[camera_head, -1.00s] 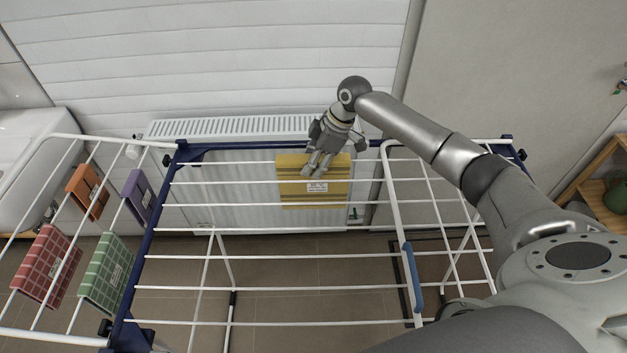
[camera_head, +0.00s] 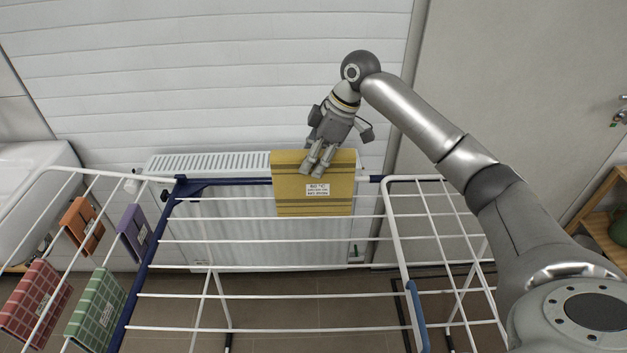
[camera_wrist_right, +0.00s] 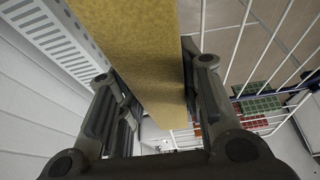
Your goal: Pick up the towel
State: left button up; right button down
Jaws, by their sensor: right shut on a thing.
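The yellow towel (camera_head: 300,200), with brown stripes and a white label, hangs folded at the far side of the drying rack (camera_head: 265,240), in front of the radiator. My right gripper (camera_head: 318,168) is above it with its fingers at the towel's upper edge. In the right wrist view the towel (camera_wrist_right: 140,50) runs between the two fingers, and the gripper is shut on it. The towel's lower part overlaps the rack bars in the head view; whether it still touches them I cannot tell. My left gripper is not in view.
A white radiator (camera_head: 215,162) stands against the wall behind the rack. Orange (camera_head: 82,225), purple (camera_head: 135,232), red (camera_head: 35,302) and green (camera_head: 97,308) cloths hang on the left wing. A white basin (camera_head: 35,170) is at far left. The rack's middle bars are bare.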

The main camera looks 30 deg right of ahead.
notch_tip(320, 180, up, 16)
jog(key=shift+b, duration=0.35)
jog(key=shift+f, duration=0.25)
jog(key=shift+f+b, duration=0.65)
jog(key=shift+f, duration=2.5)
